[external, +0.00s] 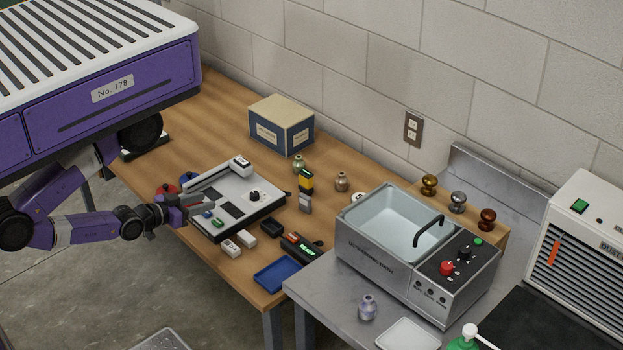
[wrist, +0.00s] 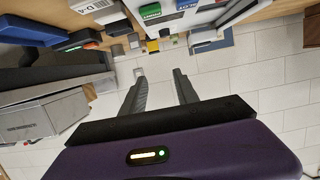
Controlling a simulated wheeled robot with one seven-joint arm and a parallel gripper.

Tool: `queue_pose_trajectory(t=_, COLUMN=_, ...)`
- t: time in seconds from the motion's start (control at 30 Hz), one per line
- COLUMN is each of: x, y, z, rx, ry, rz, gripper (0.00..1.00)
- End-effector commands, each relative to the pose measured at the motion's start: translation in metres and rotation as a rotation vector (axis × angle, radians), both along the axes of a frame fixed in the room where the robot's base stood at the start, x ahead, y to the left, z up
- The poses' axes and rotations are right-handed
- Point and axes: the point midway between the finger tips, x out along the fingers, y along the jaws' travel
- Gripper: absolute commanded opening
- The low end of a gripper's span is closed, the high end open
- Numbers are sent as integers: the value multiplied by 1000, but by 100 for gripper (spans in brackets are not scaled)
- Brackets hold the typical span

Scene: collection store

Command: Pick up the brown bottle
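A small brownish bottle (external: 342,181) stands upright on the wooden table (external: 222,118), towards the wall and left of the steel ultrasonic bath. My gripper (external: 203,204) is at the table's front left edge, by the near left side of the grey instrument, well apart from the bottle. In the wrist view my gripper's two fingers (wrist: 158,75) are spread with nothing between them. I cannot make out the brown bottle in the wrist view.
The grey instrument (external: 270,213), a yellow-and-black item (external: 306,180) and a greenish bottle (external: 298,163) lie between gripper and bottle. A blue-cream box (external: 282,126) stands behind. The bath (external: 355,244) is right. A blue tray (external: 277,274) lies in front.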

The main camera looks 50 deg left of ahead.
Motion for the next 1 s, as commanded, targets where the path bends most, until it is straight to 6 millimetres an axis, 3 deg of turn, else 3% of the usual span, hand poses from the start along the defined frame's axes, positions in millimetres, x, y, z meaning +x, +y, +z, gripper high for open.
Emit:
queue_pose_trajectory(t=0.3, x=0, y=0, z=0, rx=0, ry=0, rz=0, gripper=36)
queue_pose_trajectory(t=0.37, x=0, y=0, z=0, rx=0, ry=0, rz=0, gripper=46)
queue_pose_trajectory(t=0.7, x=2, y=1, z=0, rx=1, ry=-4, rz=6, gripper=46)
queue_pose_trajectory(t=0.87, x=24, y=13, z=-7, rx=4, ry=-26, rz=57, gripper=46)
queue_pose_trajectory(t=1.0, x=63, y=36, z=-17, rx=13, ry=-58, rz=133, gripper=46)
